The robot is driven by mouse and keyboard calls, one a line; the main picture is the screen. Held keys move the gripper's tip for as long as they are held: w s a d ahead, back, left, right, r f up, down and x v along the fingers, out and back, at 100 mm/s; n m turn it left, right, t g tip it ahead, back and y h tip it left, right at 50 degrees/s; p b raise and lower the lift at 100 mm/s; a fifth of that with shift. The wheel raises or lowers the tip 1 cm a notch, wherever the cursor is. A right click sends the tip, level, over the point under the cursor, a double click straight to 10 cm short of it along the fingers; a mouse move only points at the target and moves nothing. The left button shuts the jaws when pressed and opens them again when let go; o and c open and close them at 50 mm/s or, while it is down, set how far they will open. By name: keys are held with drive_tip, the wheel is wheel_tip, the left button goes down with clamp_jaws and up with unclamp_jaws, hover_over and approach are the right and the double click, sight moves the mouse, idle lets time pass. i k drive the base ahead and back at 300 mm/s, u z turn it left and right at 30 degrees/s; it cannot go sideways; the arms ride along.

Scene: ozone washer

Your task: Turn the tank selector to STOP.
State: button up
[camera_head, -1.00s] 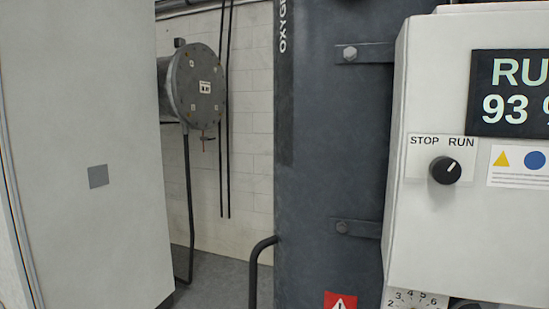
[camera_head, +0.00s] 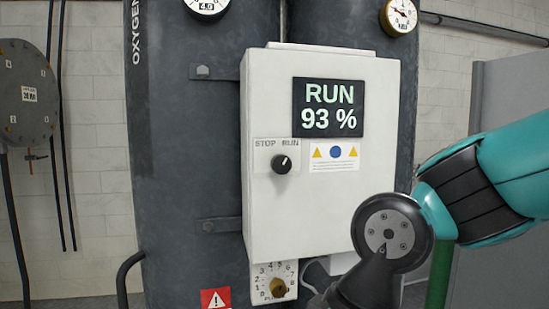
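The tank selector (camera_head: 282,164) is a small black round knob on the front of a pale control box (camera_head: 262,215). Its white pointer line is tilted up and right, toward the RUN label. The STOP label is printed above left of the knob. The display (camera_head: 328,108) above right of it reads RUN 93 %. My teal and black arm reaches in from the right, with its lower end in front of the box's lower right corner. My gripper is out of the picture, below the bottom edge. Nothing touches the knob.
A numbered dial (camera_head: 275,283) sits under the box. Dark tanks (camera_head: 185,130) stand behind it, with gauges (camera_head: 401,16) at the top. A black bent rail (camera_head: 125,275) is at lower left. A grey cabinet (camera_head: 505,85) stands at right. The space before the knob is clear.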

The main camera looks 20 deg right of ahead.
sight(281, 164)
drive_tip(key=z, duration=3.2)
drive_tip(key=k, duration=0.95)
drive_tip(key=u, duration=1.3)
